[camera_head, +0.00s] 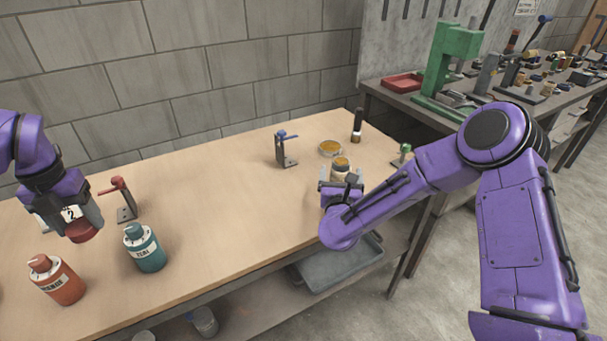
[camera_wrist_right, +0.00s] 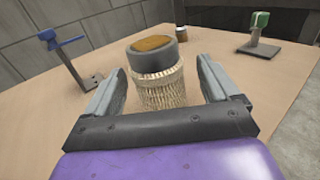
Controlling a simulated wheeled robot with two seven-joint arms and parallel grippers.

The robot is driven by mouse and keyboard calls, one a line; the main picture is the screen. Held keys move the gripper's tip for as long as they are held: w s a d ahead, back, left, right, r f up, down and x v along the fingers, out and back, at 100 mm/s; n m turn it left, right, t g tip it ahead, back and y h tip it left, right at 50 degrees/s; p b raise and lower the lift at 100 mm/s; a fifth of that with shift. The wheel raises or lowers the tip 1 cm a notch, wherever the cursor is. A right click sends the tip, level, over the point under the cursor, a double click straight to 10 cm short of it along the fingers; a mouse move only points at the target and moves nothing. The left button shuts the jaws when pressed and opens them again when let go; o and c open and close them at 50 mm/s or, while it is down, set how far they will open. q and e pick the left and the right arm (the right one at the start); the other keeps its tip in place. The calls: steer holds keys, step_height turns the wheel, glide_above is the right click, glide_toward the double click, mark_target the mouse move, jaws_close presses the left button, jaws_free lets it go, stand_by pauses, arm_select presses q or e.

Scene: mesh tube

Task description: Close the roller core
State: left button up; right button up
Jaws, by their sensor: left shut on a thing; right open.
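The roller core appears to be a pale mesh tube (camera_wrist_right: 160,92), upright on the table. A dark grey round piece (camera_wrist_right: 155,62) with a brown top sits on its upper end; its open or closed state is unclear. It also shows small in the head view, the brown top (camera_head: 341,162) above my right gripper (camera_head: 340,185). In the right wrist view my right gripper (camera_wrist_right: 157,88) is open, one finger either side of the tube, contact unclear. My left gripper (camera_head: 88,215) is shut on a dark red round piece (camera_head: 82,233), held near the table's left part.
An orange bottle (camera_head: 58,281) and a teal bottle (camera_head: 145,249) stand at the front left. A red-lever stand (camera_head: 124,200), a blue-lever stand (camera_head: 284,150), a shallow brown-topped disc (camera_head: 330,148) and a dark upright tool (camera_head: 357,126) stand around. The table's middle (camera_head: 215,185) is clear.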

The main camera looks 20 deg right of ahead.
arm_select(q)
steer(key=shift+r, duration=0.45)
arm_select(e)
steer(key=x, duration=0.3)
steer(key=shift+w, duration=0.25)
steer(key=shift+c, duration=0.3)
steer(key=c, duration=1)
steer(key=shift+c, duration=0.4)
steer(key=shift+r, duration=0.1)
